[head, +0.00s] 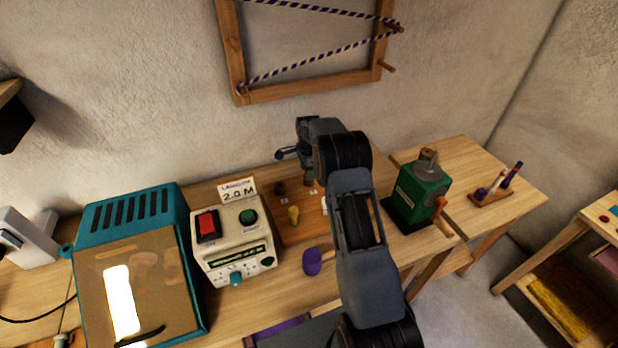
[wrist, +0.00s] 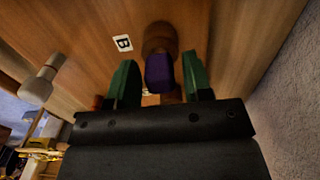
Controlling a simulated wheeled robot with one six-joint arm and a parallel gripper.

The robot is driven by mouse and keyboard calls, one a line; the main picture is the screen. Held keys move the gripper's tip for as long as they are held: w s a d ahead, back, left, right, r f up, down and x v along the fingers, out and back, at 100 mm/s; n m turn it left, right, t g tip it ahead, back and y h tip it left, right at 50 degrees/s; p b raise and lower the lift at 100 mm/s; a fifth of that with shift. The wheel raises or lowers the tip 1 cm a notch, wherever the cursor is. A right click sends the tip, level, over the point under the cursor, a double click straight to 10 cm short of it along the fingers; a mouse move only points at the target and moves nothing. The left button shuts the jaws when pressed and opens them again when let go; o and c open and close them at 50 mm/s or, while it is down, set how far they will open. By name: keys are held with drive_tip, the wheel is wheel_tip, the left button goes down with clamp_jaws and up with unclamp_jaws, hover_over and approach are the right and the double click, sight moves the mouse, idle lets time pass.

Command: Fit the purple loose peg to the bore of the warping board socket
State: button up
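A purple peg (wrist: 158,72) shows between the two green fingers of my gripper (wrist: 160,82) in the wrist view. Narrow gaps show on both sides of it, so the gripper looks open around it. A brown round wooden piece (wrist: 160,38), possibly the socket, is directly beyond the purple part; I cannot tell whether they touch or whether the peg is in a bore. In the head view my gripper (head: 306,160) points down over the back of the wooden board (head: 296,236), and the purple peg cannot be made out there.
A label B (wrist: 122,43) lies beside the brown piece. A control box (head: 233,240) is on the left, a green machine (head: 418,190) on the right. A yarn-wound frame (head: 310,88) hangs behind.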

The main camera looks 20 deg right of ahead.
drive_tip(key=shift+o, duration=0.8)
wheel_tip(320, 180, up, 14)
drive_tip(key=b, duration=0.1)
drive_tip(key=shift+f, duration=0.1)
